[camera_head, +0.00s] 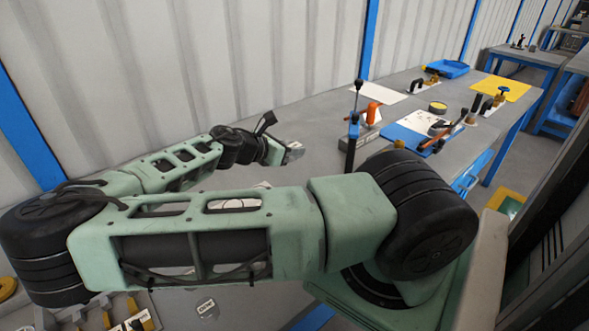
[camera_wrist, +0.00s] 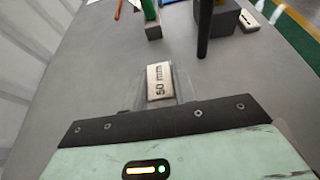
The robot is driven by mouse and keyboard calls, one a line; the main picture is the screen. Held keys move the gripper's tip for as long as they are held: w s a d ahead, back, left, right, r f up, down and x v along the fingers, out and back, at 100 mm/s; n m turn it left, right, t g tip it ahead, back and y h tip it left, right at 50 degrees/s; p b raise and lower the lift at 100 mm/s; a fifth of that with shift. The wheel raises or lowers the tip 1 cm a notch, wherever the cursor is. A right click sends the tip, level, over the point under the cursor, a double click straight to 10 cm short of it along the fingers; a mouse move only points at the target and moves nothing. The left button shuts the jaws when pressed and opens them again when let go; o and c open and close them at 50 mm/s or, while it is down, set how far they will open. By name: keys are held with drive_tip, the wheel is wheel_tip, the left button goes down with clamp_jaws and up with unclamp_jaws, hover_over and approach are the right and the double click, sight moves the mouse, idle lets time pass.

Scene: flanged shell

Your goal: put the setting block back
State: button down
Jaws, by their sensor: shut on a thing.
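The setting block (camera_wrist: 160,82), a pale block marked "50 mm", sits between the fingers of my gripper (camera_wrist: 160,92) in the wrist view. The gripper is shut on it and holds it with the marking facing the camera. The grey tabletop shows around and beyond it; I cannot tell how high the block is above it. In the head view my gripper (camera_head: 292,153) is small, over the grey table near the wall side, and the block there is too small to make out clearly. My own arm hides much of the table below it.
A dark block with an upright post (camera_head: 352,135) stands ahead, also in the wrist view (camera_wrist: 216,20). A small marked block (camera_wrist: 249,21) lies beside it. A blue mat (camera_head: 405,135) with tools lies right. A grey rack (camera_head: 105,318) and small label (camera_head: 207,308) are lower left.

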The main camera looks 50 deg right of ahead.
sight(292, 184)
wheel_tip(292, 184, down, 9)
drive_tip(key=shift+p, duration=0.35)
drive_tip(key=shift+f, duration=0.15)
drive_tip(key=c, duration=1.1)
unclamp_jaws()
drive_tip(key=b+v, duration=0.2)
drive_tip(key=v, duration=1)
